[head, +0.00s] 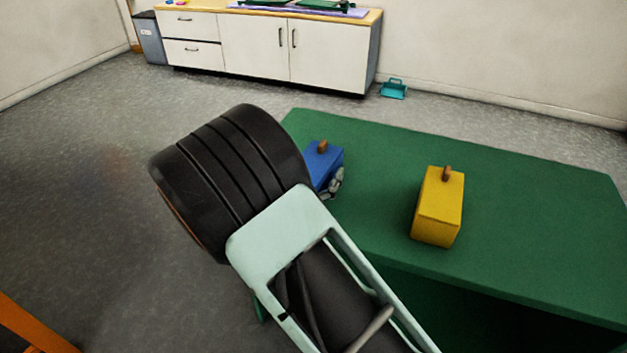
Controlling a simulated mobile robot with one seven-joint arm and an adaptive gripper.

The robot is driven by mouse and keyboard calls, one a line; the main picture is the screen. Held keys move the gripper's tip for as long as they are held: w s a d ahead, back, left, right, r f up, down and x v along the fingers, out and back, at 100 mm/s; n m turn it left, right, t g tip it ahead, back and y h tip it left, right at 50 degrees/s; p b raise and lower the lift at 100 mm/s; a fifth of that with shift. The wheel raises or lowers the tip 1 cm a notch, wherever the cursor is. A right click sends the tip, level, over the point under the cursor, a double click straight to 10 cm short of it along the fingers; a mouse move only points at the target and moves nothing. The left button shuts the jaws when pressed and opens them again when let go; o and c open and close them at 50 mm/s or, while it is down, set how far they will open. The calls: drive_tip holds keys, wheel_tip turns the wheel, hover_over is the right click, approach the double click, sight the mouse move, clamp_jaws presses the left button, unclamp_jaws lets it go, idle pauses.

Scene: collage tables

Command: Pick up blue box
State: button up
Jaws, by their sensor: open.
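The blue box (330,160) stands near the left end of the green table (520,200), with a small brown knob on top. Its left and lower parts are hidden behind my arm. A small grey part of my gripper (335,183) shows at the lower right of the blue box, beyond my arm. The gripper is open; most of it is hidden. I cannot tell whether it touches the box.
A yellow box (439,207) with a brown knob stands on the table, right of the blue box. The table's right side is clear. A white cabinet (255,46), a grey bin (150,40) and a teal dustpan (394,89) are at the back.

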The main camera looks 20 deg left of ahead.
drive_tip(key=c, duration=1)
drive_tip(key=shift+c, duration=0.3)
drive_tip(key=shift+r, duration=0.2)
